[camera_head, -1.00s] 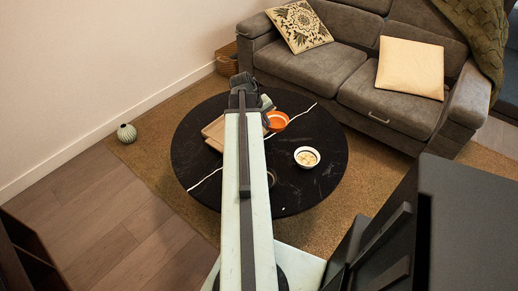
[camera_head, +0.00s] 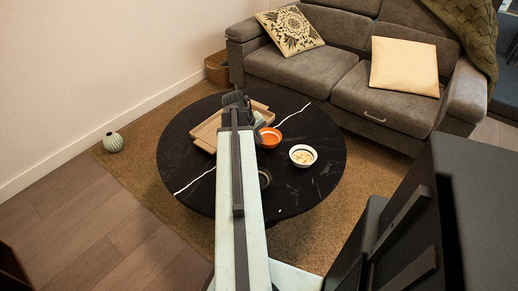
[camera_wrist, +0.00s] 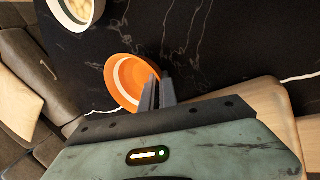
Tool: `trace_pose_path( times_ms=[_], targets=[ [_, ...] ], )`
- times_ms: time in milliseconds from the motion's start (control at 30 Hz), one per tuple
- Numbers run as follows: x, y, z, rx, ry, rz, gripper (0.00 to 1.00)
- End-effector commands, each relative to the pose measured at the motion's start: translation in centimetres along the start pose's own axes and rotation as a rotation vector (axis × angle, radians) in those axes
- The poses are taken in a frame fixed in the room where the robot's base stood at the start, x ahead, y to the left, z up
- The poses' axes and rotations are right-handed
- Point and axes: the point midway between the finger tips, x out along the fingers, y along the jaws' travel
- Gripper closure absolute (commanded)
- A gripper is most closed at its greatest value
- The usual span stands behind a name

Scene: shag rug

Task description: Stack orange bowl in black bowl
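The orange bowl (camera_head: 270,137) is at my gripper (camera_head: 261,124), over the round black table. In the wrist view the orange bowl (camera_wrist: 126,82) shows its open inside, and the two fingers (camera_wrist: 157,92) of my gripper are close together on its near rim. I cannot tell how far the bowl is above the table. The black bowl (camera_head: 265,178) is on the table nearer to me, partly hidden by my arm and hard to make out against the dark top. It is not seen in the wrist view.
A white bowl with pale contents (camera_head: 303,156) stands right of the orange bowl, and also shows in the wrist view (camera_wrist: 78,10). A wooden tray (camera_head: 207,133) lies left of my arm. The round black table (camera_head: 310,190) is clear at its front right. A grey sofa (camera_head: 300,68) stands behind.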

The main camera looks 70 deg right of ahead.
Motion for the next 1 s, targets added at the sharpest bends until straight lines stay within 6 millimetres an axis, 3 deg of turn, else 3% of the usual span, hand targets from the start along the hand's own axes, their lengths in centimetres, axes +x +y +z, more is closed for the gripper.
trace_pose_path(
  times_ms=[533,600,633,1000],
  targets=[
    [1.0,-0.4,0.0,0.0,0.0,0.0,1.0],
    [0.8,-0.3,0.0,0.001,0.0,0.0,0.8],
    [0.8,-0.3,0.0,0.001,0.0,0.0,0.75],
    [0.6,-0.2,0.0,0.001,0.0,0.0,0.75]
  ],
)
